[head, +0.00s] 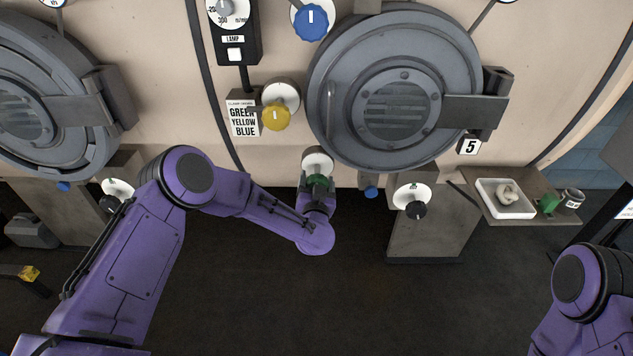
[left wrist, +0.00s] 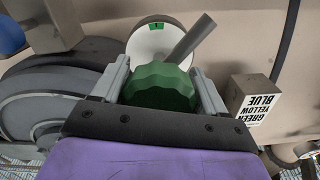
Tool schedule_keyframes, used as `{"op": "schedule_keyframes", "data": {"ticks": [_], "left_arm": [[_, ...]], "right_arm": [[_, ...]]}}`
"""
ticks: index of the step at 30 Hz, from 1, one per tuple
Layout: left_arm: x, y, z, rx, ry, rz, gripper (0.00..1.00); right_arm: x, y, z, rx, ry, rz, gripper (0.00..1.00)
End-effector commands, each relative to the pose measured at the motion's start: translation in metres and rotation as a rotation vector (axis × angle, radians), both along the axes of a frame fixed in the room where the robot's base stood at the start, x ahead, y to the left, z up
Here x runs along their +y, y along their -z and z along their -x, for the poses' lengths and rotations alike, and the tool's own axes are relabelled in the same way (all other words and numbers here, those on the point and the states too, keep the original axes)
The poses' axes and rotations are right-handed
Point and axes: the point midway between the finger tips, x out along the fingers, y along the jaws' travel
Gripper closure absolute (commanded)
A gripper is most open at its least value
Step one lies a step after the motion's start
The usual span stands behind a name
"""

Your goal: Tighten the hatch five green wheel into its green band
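The green wheel (head: 317,181) sits below the hatch (head: 390,90) marked 5, in front of a white dial disc (head: 318,160). My left gripper (head: 317,188) reaches it from below. In the left wrist view, the gripper's two grey fingers lie against both sides of the faceted green wheel (left wrist: 160,88). A small green band (left wrist: 156,28) is at the top of the white disc (left wrist: 148,43). A grey bar (left wrist: 191,38) slants up and right from the wheel, to the right of the band. My right gripper is out of view; only part of its arm shows at lower right.
A yellow knob (head: 275,117) and a clamp-order sign (head: 243,117) reading green, yellow, blue are up and left. A blue knob (head: 311,22) is above; a black knob (head: 416,210) is to the right.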

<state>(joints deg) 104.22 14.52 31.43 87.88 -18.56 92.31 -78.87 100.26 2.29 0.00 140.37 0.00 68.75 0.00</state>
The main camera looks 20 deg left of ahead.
Motion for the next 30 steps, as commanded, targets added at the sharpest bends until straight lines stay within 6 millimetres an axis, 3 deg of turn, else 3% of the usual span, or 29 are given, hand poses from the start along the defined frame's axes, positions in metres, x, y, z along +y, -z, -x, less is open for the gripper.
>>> {"op": "schedule_keyframes", "data": {"ticks": [1,2,3,16,30], "left_arm": [[0.000,0.000,0.000,-0.001,-0.001,0.001,0.46],[0.000,0.000,0.000,-0.001,-0.001,0.001,0.55],[0.000,0.000,0.000,-0.001,-0.001,0.001,0.58],[-0.001,0.001,0.000,-0.026,0.000,0.082,0.58],[-0.002,0.003,0.000,-0.137,-0.002,0.469,0.58]], "right_arm": [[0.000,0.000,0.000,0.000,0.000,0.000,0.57],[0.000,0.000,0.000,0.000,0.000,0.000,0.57],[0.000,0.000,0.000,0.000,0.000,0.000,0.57],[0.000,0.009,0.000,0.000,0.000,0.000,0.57],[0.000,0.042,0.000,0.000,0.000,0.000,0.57]]}}
